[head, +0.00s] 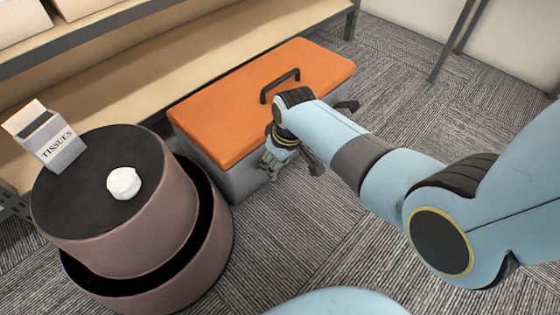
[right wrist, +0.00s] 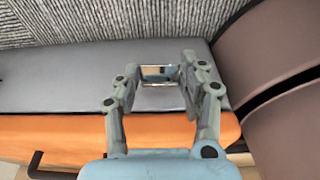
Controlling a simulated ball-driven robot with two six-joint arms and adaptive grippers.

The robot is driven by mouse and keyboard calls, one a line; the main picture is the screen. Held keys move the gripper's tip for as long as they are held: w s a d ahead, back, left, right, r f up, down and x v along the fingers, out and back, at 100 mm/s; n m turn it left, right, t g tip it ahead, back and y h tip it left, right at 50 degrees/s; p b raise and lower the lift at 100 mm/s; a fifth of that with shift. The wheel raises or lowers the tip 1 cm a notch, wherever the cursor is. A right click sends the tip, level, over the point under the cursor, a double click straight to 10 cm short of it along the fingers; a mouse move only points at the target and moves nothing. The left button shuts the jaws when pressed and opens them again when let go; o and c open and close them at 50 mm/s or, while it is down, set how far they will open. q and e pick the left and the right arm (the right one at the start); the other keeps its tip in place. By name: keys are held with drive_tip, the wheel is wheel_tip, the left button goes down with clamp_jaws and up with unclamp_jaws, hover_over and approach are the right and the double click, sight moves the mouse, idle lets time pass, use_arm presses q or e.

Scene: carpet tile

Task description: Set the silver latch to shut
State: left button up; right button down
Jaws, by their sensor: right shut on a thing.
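A grey box (head: 235,182) with an orange lid (head: 225,112) stands on the carpet, its lid down. The silver latch (right wrist: 160,71) shows in the right wrist view as a small shiny loop against the grey front, beyond the lid's edge. My right gripper (right wrist: 161,78) is shut on the latch, one finger at each side of it. In the head view my right gripper (head: 291,166) is at the box's front side, and the latch is hidden there behind my wrist and fingers. Whether the latch is fastened is hard to tell. My left gripper is not in view.
A black handle (head: 280,84) stands up from the lid. A round brown stool (head: 125,240) is close to the box's left end, with a tissue box (head: 50,138) and a white crumpled ball (head: 123,183) on top. Shelving (head: 190,55) runs behind. Carpet is free in front.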

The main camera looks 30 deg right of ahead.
drive_tip(key=shift+w+a+r+g+p, duration=0.15)
drive_tip(key=shift+w+r+g+p, duration=0.25)
drive_tip(key=shift+w+r, duration=0.1)
drive_tip(key=shift+w+a+r+g+h+p, duration=0.2)
drive_tip(key=shift+w+r+g+h+p, duration=0.2)
drive_tip(key=shift+w+g, duration=0.2)
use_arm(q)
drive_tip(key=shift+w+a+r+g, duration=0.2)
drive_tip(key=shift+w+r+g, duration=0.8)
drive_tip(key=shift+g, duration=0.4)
use_arm(e)
drive_tip(key=shift+w+a+r, duration=0.2)
drive_tip(key=shift+w, duration=0.3)
drive_tip(key=shift+w+a+r, duration=0.15)
drive_tip(key=shift+w, duration=0.3)
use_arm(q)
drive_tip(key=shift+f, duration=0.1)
use_arm(e)
drive_tip(key=shift+w, duration=0.1)
drive_tip(key=c, duration=1.1)
unclamp_jaws()
drive_tip(key=o, duration=0.4)
drive_tip(key=shift+f, duration=0.1)
drive_tip(key=shift+s, duration=0.2)
wheel_tip(320, 180, up, 12)
drive_tip(key=shift+s, duration=0.15)
